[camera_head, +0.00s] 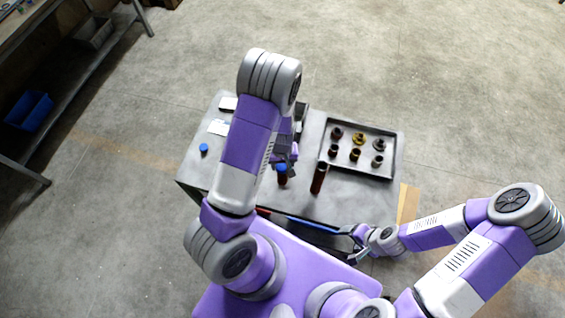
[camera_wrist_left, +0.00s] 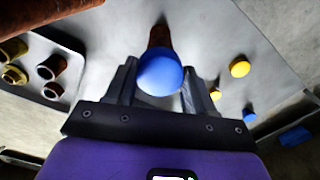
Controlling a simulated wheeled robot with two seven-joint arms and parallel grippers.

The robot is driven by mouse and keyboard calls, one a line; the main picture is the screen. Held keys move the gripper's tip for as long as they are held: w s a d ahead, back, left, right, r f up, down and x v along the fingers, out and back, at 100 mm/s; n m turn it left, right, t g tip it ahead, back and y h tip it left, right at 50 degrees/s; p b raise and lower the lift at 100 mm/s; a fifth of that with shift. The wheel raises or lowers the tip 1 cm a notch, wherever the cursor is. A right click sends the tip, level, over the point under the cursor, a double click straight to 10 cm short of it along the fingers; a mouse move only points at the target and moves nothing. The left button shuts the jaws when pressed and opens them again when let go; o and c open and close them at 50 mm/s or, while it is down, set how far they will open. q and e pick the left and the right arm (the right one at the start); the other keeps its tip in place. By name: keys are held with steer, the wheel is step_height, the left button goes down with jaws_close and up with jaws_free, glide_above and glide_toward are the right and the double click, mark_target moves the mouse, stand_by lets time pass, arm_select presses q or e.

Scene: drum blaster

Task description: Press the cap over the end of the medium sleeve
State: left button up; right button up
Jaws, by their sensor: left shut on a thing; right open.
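A blue cap (camera_head: 282,167) sits at the upper end of a dark brown sleeve (camera_head: 283,180) in the head view. The blue cap also shows in the left wrist view (camera_wrist_left: 160,73), between my left gripper's fingers (camera_wrist_left: 158,88), with the brown sleeve (camera_wrist_left: 160,36) behind it. My left gripper (camera_head: 287,158) is shut on the cap. I cannot tell whether the cap is fully seated. A taller brown sleeve (camera_head: 319,179) stands upright to the right. My right gripper (camera_head: 356,246) is open and empty, low near the table's front right edge.
A dark tray (camera_head: 391,168) with several short ring-like parts lies at the table's right. Another blue cap (camera_head: 203,148) lies at the left. Two yellow caps (camera_wrist_left: 240,69) (camera_wrist_left: 215,94) show in the wrist view. A blue bar (camera_head: 312,223) lies along the front edge.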

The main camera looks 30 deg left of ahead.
arm_select(q)
steer(key=shift+f+b, duration=0.7)
steer(key=shift+f, duration=0.2)
stand_by(0.9)
stand_by(0.3)
steer(key=o, duration=1.4)
steer(key=shift+r, duration=0.1)
steer(key=shift+r+p, duration=2.15)
steer(key=shift+r, duration=0.35)
